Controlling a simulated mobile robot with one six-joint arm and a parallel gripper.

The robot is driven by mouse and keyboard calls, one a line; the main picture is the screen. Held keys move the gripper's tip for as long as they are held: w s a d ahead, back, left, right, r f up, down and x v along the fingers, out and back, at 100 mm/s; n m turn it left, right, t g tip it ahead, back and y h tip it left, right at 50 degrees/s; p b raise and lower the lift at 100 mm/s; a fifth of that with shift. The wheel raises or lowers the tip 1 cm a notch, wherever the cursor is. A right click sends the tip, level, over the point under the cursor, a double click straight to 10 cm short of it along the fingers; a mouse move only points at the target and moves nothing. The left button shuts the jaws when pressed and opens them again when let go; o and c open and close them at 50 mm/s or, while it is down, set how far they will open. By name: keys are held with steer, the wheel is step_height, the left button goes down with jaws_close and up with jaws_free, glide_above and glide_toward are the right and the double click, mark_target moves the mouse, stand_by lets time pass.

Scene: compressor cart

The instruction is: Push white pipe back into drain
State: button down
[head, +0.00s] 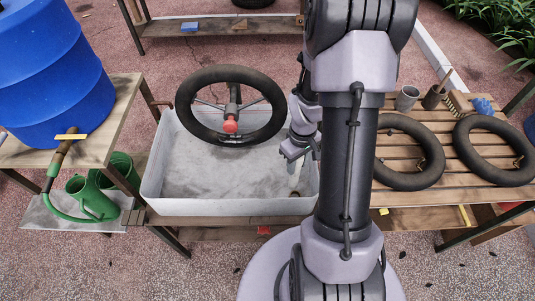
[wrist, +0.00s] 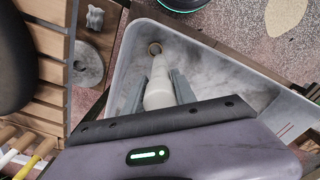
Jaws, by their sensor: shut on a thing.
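The white pipe (wrist: 159,93) is between the two fingers of my gripper (wrist: 161,91) in the wrist view, wide near the fingers and narrower at its far end. My gripper is shut on it. A round brownish ring, the drain (wrist: 154,48), lies right at the pipe's narrow end; I cannot tell whether the pipe is inside it. In the head view my gripper (head: 294,160) points down over the right end of the pale basin (head: 180,208). A little of the pipe (head: 295,180) shows below the fingers, near the basin floor.
A black tyre (head: 187,111) with a red-tipped hub stands over the basin's back part. Two black tubes lie on the slatted bench (head: 432,190) at the right. A blue barrel (head: 55,80) and green watering can (head: 92,198) are at left. The basin's front floor is clear.

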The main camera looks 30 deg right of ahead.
steer(key=shift+s+d+f, duration=0.4)
steer(key=shift+s+d, duration=0.15)
steer(key=shift+f, duration=0.1)
step_height(320, 180, down, 6)
steer(key=b, duration=0.5)
steer(key=shift+r, duration=0.2)
steer(key=shift+f+b, duration=1.45)
steer(key=shift+f, duration=0.15)
stand_by(0.7)
steer(key=c, duration=0.9)
jaws_free()
step_height(320, 180, up, 17)
steer(key=p, duration=0.8)
steer(key=shift+r, duration=0.2)
